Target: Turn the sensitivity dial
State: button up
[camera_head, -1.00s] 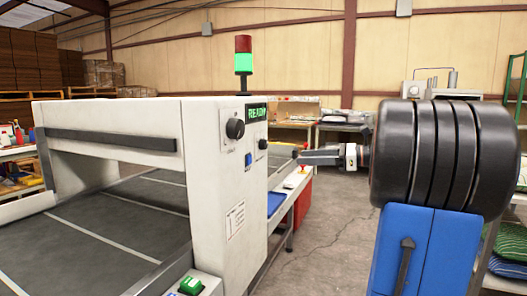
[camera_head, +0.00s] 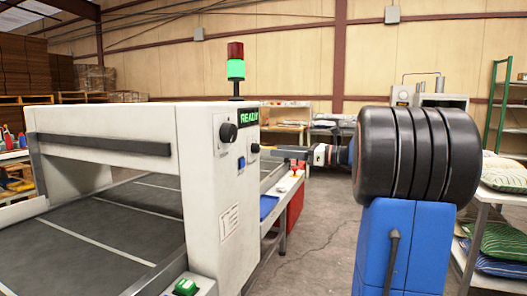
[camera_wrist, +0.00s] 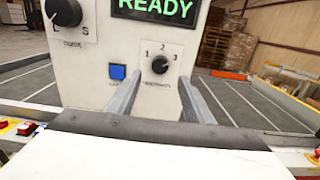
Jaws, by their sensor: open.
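The sensitivity dial is a small black knob (camera_wrist: 160,65) with the marks 1, 2 and 3 around it, on the white machine's end panel. It also shows in the head view (camera_head: 255,148) below the green READY display. Its pointer is too small to read surely. My gripper (camera_wrist: 162,80) is open and empty, with one finger on each side of the dial in the wrist view. In the head view my gripper (camera_head: 274,153) points at the panel just right of the dial, with a small gap visible.
A larger black dial (camera_wrist: 64,12) and a blue button (camera_wrist: 117,71) sit left of the sensitivity dial. The READY display (camera_wrist: 158,9) is above it. A signal tower (camera_head: 236,69) glows green on top of the machine. Open floor (camera_head: 320,225) lies right of the machine.

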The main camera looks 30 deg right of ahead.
aim_at(259, 149)
jog(key=x, duration=0.7)
jog(key=shift+w+a, duration=0.15)
jog(key=shift+w, duration=0.05)
jog(key=shift+c, duration=0.2)
jog(key=c, duration=1)
